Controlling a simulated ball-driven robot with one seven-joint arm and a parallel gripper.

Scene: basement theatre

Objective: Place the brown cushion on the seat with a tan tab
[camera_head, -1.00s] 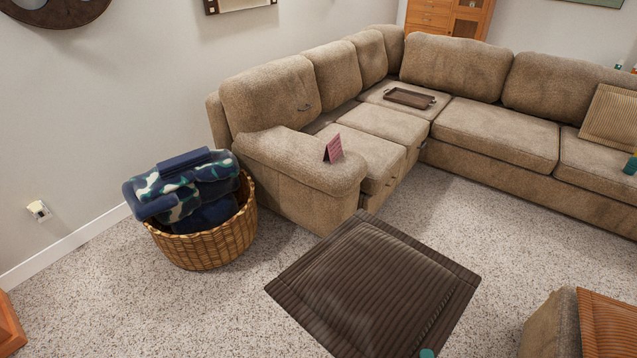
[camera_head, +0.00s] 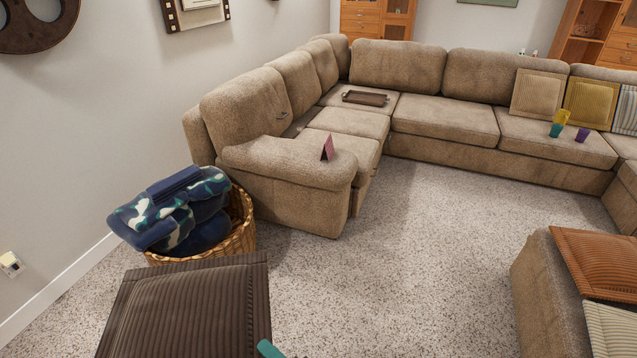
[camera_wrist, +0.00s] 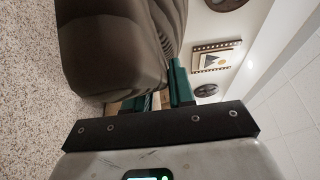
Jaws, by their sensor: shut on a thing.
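The brown cushion (camera_head: 190,308), ribbed with a flat border, is held in the lower left of the head view, in front of the wicker basket. It fills the upper left of the wrist view (camera_wrist: 115,50). My gripper (camera_wrist: 165,88) has green fingers shut on the cushion's edge; one green tip shows at the cushion's lower right corner in the head view. The beige sectional sofa (camera_head: 450,118) has several seats along the left and back. I cannot make out a tan tab on any seat.
A wicker basket (camera_head: 242,230) with blue patterned blankets (camera_head: 175,210) stands by the left wall. A brown tray (camera_head: 365,97) lies on the corner seat. Cups (camera_head: 560,117) and other cushions (camera_head: 537,94) occupy the right seats. Carpet between is clear.

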